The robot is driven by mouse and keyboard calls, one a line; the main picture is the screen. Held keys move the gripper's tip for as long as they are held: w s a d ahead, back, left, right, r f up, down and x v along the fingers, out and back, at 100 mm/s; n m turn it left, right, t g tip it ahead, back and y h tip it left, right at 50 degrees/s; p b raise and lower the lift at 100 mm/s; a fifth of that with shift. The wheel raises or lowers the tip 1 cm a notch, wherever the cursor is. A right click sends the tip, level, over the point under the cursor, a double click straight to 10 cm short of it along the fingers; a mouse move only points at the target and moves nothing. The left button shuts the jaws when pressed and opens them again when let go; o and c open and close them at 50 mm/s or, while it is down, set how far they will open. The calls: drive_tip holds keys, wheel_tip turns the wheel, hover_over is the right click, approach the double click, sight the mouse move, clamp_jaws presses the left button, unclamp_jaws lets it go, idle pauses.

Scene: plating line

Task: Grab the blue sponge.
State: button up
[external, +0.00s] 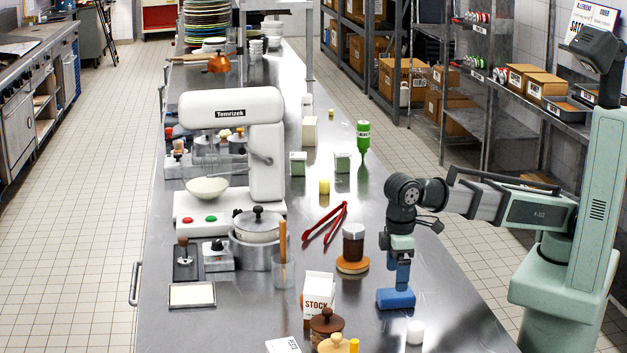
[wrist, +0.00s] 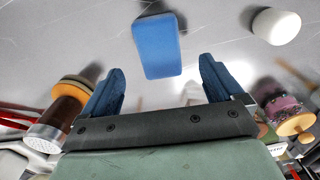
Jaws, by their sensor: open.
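The blue sponge (external: 396,299) is a small blue block on the steel counter, right of centre near the front. In the wrist view the sponge (wrist: 158,46) lies beyond the fingertips, roughly midway between them. My gripper (external: 402,284) points down right above the sponge in the external view; whether it touches the sponge is hard to tell there. In the wrist view my gripper's two blue fingers (wrist: 160,82) are spread apart with nothing between them.
The counter (external: 450,310) is bare to the right.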

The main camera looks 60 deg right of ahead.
sight(396, 298)
drive_tip(key=shift+d+f, duration=0.1)
drive_tip(key=shift+f, duration=2.45)
drive_tip(key=shift+c, duration=0.2)
drive_tip(key=c, duration=1.1)
drive_tip(key=shift+r, duration=0.1)
